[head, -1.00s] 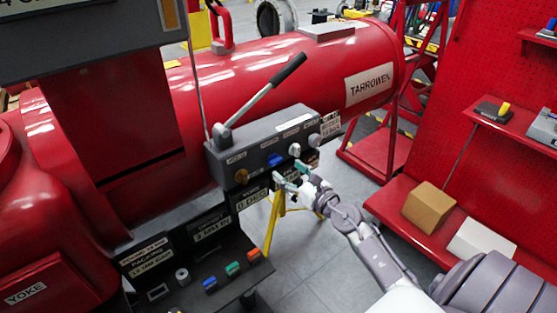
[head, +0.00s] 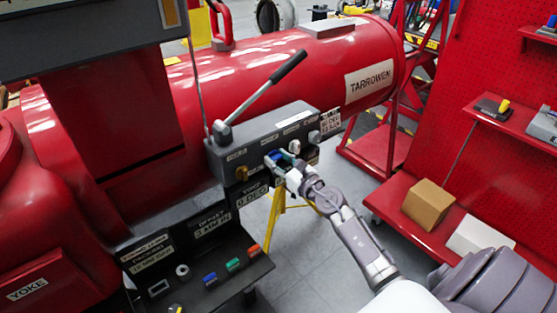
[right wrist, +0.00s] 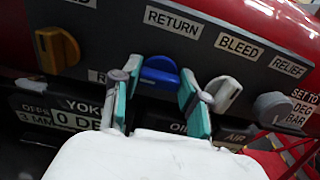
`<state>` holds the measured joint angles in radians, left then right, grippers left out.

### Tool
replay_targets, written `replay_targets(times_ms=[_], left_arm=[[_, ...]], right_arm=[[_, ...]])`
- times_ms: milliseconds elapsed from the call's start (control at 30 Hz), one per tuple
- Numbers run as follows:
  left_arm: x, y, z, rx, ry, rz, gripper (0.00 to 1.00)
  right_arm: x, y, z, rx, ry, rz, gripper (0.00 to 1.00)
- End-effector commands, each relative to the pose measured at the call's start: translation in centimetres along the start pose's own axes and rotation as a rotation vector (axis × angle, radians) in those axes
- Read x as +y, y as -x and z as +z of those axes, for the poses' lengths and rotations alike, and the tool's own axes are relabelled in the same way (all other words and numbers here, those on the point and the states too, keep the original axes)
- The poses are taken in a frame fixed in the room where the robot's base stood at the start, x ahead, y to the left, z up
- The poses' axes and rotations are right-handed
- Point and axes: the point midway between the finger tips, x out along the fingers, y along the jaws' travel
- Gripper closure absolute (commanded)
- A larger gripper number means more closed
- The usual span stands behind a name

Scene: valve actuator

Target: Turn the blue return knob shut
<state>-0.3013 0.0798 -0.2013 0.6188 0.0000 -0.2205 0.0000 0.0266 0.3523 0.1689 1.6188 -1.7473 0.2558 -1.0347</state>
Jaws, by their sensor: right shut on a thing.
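The blue return knob (right wrist: 158,72) sits on the grey valve panel under the RETURN label, its bar lying roughly level in the right wrist view. In the head view the knob (head: 277,156) is partly hidden by my gripper. My right gripper (right wrist: 156,90) is shut on it, with one teal-padded finger on each side. In the head view the right gripper (head: 276,163) reaches the panel's front from the lower right. My left gripper is not in view.
A yellow-brown knob (right wrist: 57,50) is left of the blue one. A white bleed knob (right wrist: 223,92) stands close beside the right finger, with a grey relief knob (right wrist: 274,108) beyond. A long hand lever (head: 258,100) rises above the panel. A dark tray (head: 240,275) lies below.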

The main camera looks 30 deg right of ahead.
Motion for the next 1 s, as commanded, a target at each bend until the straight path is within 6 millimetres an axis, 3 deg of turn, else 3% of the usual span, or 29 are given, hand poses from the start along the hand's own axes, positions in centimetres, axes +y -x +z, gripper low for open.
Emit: replay_targets(times_ms=[467, 1000], left_arm=[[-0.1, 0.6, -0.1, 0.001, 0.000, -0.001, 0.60], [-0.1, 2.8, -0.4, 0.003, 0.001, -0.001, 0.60]], right_arm=[[-0.1, 0.0, 0.1, 0.001, -0.089, -0.001, 0.91], [-0.3, 0.0, 0.1, 0.002, -0.557, -0.002, 0.91]])
